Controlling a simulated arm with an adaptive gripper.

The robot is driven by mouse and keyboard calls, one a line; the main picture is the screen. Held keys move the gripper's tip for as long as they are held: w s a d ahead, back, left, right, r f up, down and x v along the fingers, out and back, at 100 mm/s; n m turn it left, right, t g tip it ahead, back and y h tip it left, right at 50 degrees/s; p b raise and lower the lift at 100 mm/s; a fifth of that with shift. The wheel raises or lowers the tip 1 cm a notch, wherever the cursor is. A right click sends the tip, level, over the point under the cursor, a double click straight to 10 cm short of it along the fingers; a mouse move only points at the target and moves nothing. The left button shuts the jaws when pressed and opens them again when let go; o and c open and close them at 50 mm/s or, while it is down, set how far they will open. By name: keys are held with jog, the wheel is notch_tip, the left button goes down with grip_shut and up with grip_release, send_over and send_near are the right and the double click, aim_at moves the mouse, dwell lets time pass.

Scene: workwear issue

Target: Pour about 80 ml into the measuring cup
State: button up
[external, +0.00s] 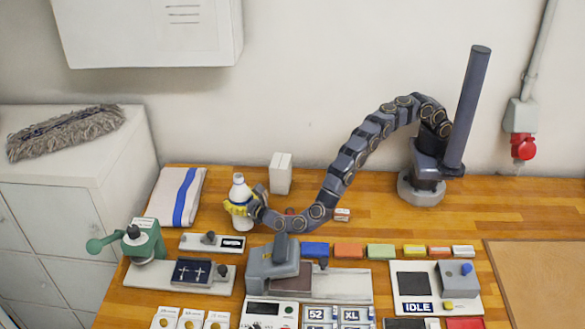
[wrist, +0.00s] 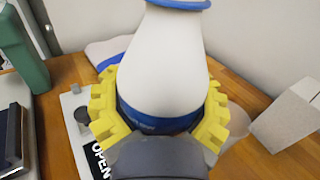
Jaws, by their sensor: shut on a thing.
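A white bottle (external: 239,187) with a blue label stands upright, or nearly so, at the left-middle of the wooden bench. My gripper (external: 239,208) has its yellow fingers shut around the bottle's body. In the wrist view the bottle (wrist: 165,60) fills the middle, with a blue ring near its top, and the yellow fingers (wrist: 160,125) close on it from both sides. A pale rounded thing (wrist: 239,120) shows partly behind the right finger; it may be the measuring cup, but I cannot tell. I see no clear measuring cup in the external view.
A white box (external: 281,173) stands behind and right of the bottle. A folded white cloth with a blue stripe (external: 178,197) lies to its left. A green press (external: 146,242) and a slider plate (external: 212,242) are in front. Coloured blocks (external: 348,250) line the bench to the right.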

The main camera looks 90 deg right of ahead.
jog(key=shift+r+m, duration=0.15)
jog(key=shift+m, duration=0.15)
jog(key=shift+d+m+y, duration=0.1)
jog(key=shift+m+y, duration=0.2)
jog(key=shift+m, duration=0.3)
jog(key=shift+d+m+g, duration=0.25)
jog(key=shift+m+g, duration=0.15)
jog(key=shift+m, duration=0.7)
jog(key=m, duration=0.1)
jog(key=f+m+y, duration=0.1)
jog(key=shift+s+d+m, duration=0.2)
jog(key=shift+d+m, duration=0.1)
jog(key=m, duration=0.1)
jog(key=a+f+m+y, duration=0.1)
jog(key=shift+w+f+m, duration=0.15)
jog(key=shift+w+m, duration=0.05)
jog(key=shift+m, duration=0.1)
jog(key=shift+w+a+f+m+y+p, duration=0.1)
jog(key=shift+a+f+m+y+p, duration=0.15)
jog(key=shift+f+m, duration=0.35)
jog(key=shift+w+a+f+m+y+p, duration=0.1)
jog(key=shift+a+f+m+y, duration=0.2)
jog(key=shift+m, duration=0.5)
jog(key=shift+d+m+y, duration=0.1)
jog(key=shift+m+y, duration=0.15)
jog(key=shift+m, duration=0.05)
jog(key=shift+s+d+m+y, duration=0.2)
jog(key=shift+m+y, duration=0.1)
jog(key=shift+m, duration=0.1)
